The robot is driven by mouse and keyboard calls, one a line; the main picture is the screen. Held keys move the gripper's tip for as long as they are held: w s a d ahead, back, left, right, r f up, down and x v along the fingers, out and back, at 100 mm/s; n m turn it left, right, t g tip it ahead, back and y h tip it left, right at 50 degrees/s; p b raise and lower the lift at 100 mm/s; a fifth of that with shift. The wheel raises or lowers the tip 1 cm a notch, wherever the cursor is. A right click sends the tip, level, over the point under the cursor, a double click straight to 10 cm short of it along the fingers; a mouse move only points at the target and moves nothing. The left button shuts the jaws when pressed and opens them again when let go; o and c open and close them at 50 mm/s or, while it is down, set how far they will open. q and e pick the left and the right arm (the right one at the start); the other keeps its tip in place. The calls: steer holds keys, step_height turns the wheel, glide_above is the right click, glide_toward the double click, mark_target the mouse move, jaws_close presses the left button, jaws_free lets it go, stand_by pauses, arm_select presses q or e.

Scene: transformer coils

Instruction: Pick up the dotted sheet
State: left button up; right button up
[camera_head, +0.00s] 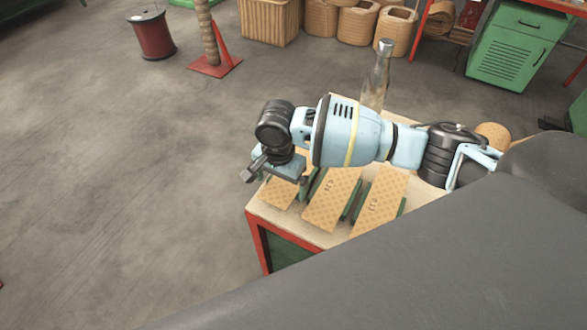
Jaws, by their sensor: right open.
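Three tan sheets with a dotted pattern lie side by side on the table (262,212). The left sheet (283,194) is partly hidden by my right gripper. The middle sheet (330,199) and the right sheet (381,201) show more fully, each with a small dark mark. Green supports show at the edges of the sheets. My right gripper (266,172) is open and empty, over the table's left edge near the far end of the left sheet. I cannot tell its exact height above it. My left gripper is not in view.
A clear bottle (376,79) stands at the table's back, close behind my right arm. A round tan object (494,134) is at the right. Woven baskets (357,25), a green cabinet (512,46) and a red spool (152,35) stand farther back. The floor at left is clear.

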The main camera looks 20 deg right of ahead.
steer(key=shift+f, duration=0.4)
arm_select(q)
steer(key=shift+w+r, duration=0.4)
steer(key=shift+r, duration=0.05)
arm_select(e)
steer(key=shift+f, duration=0.25)
stand_by(0.4)
steer(key=c, duration=1.3)
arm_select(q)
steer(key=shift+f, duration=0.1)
